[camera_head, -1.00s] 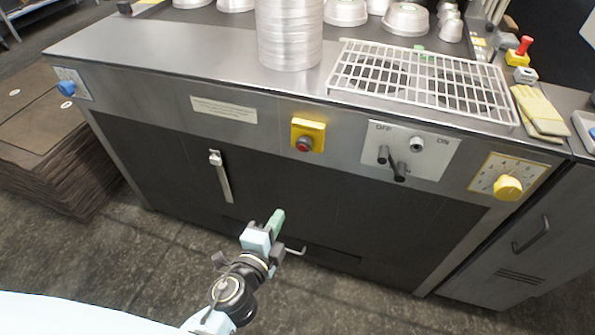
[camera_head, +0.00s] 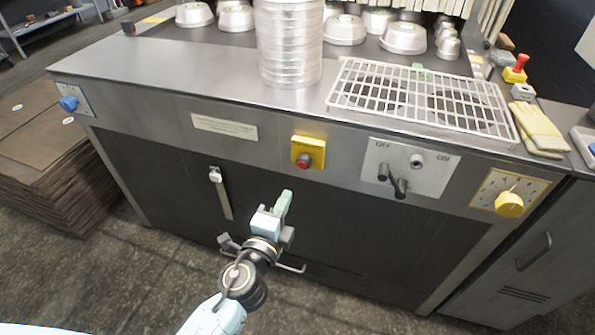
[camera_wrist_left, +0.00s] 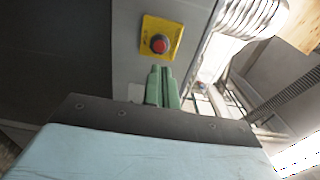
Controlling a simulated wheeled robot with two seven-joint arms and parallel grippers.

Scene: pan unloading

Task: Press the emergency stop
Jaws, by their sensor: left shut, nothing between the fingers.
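The emergency stop is a red button (camera_head: 303,160) on a yellow plate (camera_head: 308,144) on the steel front panel of the counter. It also shows in the left wrist view as a red button (camera_wrist_left: 159,44) on a yellow plate (camera_wrist_left: 174,27). My left gripper (camera_head: 284,196) is below and slightly left of the button, apart from it. Its green fingers are shut and empty. In the left wrist view the fingertips (camera_wrist_left: 161,69) are just under the yellow plate in the picture. My right gripper is not in view.
A control plate (camera_head: 405,168) with OFF and ON marks and a yellow dial (camera_head: 509,204) are to the right. A stack of metal pans (camera_head: 290,45) and a white wire rack (camera_head: 422,97) stand on the counter. A handle (camera_head: 221,190) is left of my gripper.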

